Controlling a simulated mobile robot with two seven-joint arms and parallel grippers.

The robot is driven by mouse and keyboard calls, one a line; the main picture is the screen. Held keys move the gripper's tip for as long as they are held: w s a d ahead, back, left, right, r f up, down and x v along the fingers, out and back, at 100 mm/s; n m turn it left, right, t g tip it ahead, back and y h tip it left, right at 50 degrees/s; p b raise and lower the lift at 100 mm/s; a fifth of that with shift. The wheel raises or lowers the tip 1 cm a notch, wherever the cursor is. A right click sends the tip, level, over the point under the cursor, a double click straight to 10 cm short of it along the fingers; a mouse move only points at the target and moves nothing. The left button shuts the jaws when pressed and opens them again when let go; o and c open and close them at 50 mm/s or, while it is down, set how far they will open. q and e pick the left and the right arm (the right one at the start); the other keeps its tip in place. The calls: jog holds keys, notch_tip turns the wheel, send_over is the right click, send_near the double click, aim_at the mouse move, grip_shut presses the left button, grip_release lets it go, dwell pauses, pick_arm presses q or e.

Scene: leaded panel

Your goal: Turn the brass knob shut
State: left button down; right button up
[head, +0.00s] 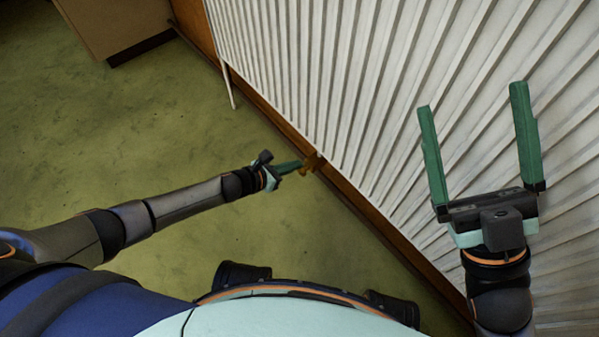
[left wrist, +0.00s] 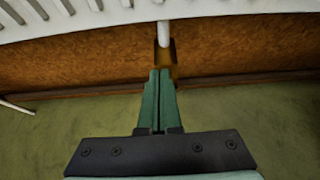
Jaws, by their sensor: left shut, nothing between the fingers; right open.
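The brass knob (head: 312,161) is at the lower edge of the white ribbed radiator, in front of the brown skirting. In the left wrist view the brass knob (left wrist: 165,54) sits at the lower end of a short white pipe, partly behind my fingertips. My left gripper (head: 299,164) is shut with nothing between its fingers, its tips at or very near the knob; I cannot tell if they touch. The green fingers of my left gripper (left wrist: 160,71) lie side by side in the wrist view. My right gripper (head: 471,97) is open and empty, in front of the radiator at the right.
The white radiator (head: 330,70) fills the upper right. A brown skirting (head: 352,195) runs along its foot. A thin white pipe (head: 228,85) stands at its far end. A brown cabinet (head: 120,25) is at the upper left. The green floor (head: 150,120) between is clear.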

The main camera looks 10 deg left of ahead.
pick_arm(q)
jog(key=shift+s+d+f, duration=0.1)
jog(key=shift+f, duration=0.25)
dwell(0.5)
jog(key=shift+s+d, duration=0.45)
jog(key=shift+d, duration=0.1)
dwell(0.6)
jog(key=shift+r, duration=0.1)
jog(key=shift+r+p, duration=0.35)
jog(key=shift+p, duration=0.05)
jog(key=s+a, duration=0.3)
jog(key=s, duration=0.1)
jog(key=shift+s+a, duration=0.3)
jog(key=shift+s, duration=0.1)
